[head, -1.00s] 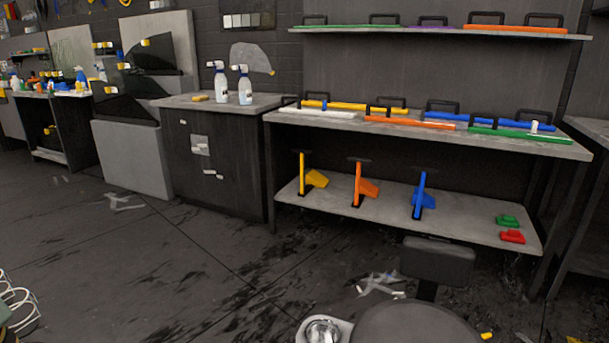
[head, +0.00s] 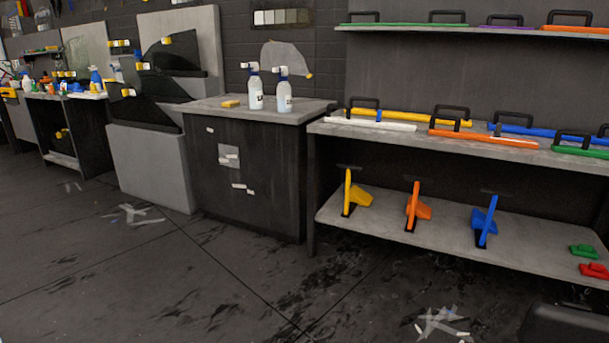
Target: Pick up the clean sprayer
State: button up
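Two spray bottles with white heads and pale bodies stand upright side by side on a dark cabinet with a grey top (head: 215,112). The left sprayer (head: 256,92) and the right sprayer (head: 285,95) look nearly alike. Each has a small label too small to read, so I cannot tell which one is the clean sprayer. A blue and white spray bottle (head: 96,80) stands among other bottles on a bench farther left. My gripper is not in view.
A shelf unit (head: 345,140) with coloured squeegee tools stands to the right. The dark stool (head: 565,325) is at the lower right. Floor before the cabinet is open, with scraps (head: 440,322) on it.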

aim_at(284, 93)
jog(key=i+j, duration=0.2)
jog(key=i, duration=0.2)
jog(key=i+j+u, duration=0.1)
jog(key=i, duration=0.35)
jog(key=i+j, duration=0.3)
jog(key=i, duration=0.15)
jog(key=i+l+u, duration=0.25)
jog(key=i, duration=1.15)
jog(key=i+l, duration=0.85)
jog(key=l, duration=0.2)
jog(key=u, duration=0.05)
